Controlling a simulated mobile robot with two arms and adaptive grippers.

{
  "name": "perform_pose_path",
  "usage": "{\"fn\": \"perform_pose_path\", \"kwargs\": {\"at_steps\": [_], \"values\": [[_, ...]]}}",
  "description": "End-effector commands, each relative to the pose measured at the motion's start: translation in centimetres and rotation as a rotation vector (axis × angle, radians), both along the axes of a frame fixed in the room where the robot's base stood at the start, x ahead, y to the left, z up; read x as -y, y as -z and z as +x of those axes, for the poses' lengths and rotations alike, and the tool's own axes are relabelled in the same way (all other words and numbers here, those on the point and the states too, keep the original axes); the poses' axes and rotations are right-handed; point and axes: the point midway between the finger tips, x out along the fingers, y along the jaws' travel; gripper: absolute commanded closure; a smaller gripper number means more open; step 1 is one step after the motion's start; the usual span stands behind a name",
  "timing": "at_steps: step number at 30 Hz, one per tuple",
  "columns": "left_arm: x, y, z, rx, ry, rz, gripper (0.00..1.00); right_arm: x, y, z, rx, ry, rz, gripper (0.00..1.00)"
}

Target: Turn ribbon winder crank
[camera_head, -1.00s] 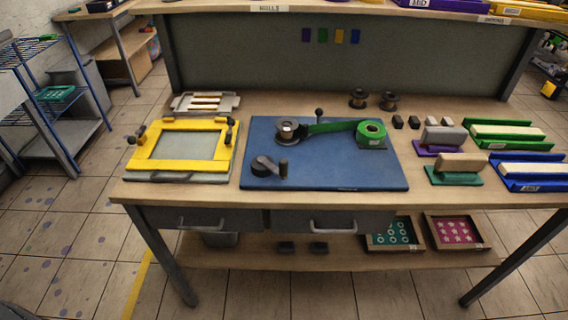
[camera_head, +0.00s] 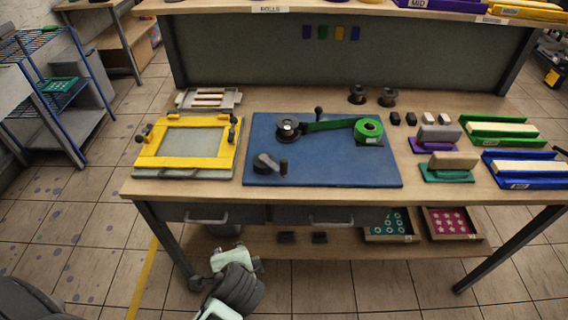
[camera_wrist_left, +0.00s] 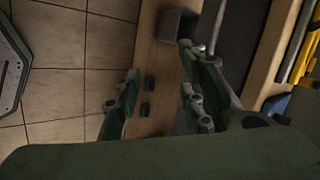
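The ribbon winder is a blue board (camera_head: 330,172) on the bench in the head view. A black crank (camera_head: 267,164) with an upright knob sits at its front left. Behind it is a dark spool (camera_head: 288,129), joined by a green ribbon (camera_head: 328,126) to a green roll (camera_head: 369,129) at the right. My left gripper (camera_head: 236,258) is low in front of the bench, below the tabletop and apart from the crank. In the left wrist view its two fingers (camera_wrist_left: 158,98) are spread with nothing between them. My right gripper is not in view.
A yellow frame (camera_head: 147,161) lies left of the board. Stamps and trays, such as the green-based stamp (camera_head: 446,175), stand at the right. Drawers with a handle (camera_head: 331,222) sit under the tabletop. A lower shelf (camera_head: 340,247) holds two dark blocks and bins.

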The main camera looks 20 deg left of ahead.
Motion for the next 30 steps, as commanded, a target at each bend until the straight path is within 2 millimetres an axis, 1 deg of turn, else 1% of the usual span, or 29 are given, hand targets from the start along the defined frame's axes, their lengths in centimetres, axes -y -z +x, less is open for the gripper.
{"fn": "perform_pose_path", "kwargs": {"at_steps": [1,4,7,9,11,12,15,18,21,25,30], "values": [[0.1,-0.9,1.5,0.002,0.076,0.102,0.63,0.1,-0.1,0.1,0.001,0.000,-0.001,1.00],[0.3,-3.0,4.6,-0.015,0.257,0.370,0.63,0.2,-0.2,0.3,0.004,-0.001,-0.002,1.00],[1.7,-5.7,8.0,-0.050,0.449,0.681,0.63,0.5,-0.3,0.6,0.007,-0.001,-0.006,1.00],[3.3,-7.7,10.2,-0.084,0.568,0.903,0.63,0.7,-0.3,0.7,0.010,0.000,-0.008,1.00],[4.9,-9.4,11.9,-0.113,0.655,1.081,0.63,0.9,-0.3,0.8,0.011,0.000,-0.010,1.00],[6.0,-10.4,12.8,-0.132,0.703,1.191,0.63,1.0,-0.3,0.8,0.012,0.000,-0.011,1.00],[8.5,-12.5,14.4,-0.178,0.787,1.414,0.63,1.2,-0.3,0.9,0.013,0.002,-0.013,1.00],[10.2,-13.7,15.2,-0.208,0.829,1.552,0.63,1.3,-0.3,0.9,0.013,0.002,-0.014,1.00],[10.7,-14.4,15.8,-0.222,0.844,1.613,0.63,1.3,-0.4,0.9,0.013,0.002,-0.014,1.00],[10.1,-14.6,17.1,-0.225,0.845,1.621,0.63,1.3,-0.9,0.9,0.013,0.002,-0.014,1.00],[8.7,-14.6,19.5,-0.226,0.844,1.618,0.63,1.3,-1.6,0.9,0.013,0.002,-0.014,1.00]]}}
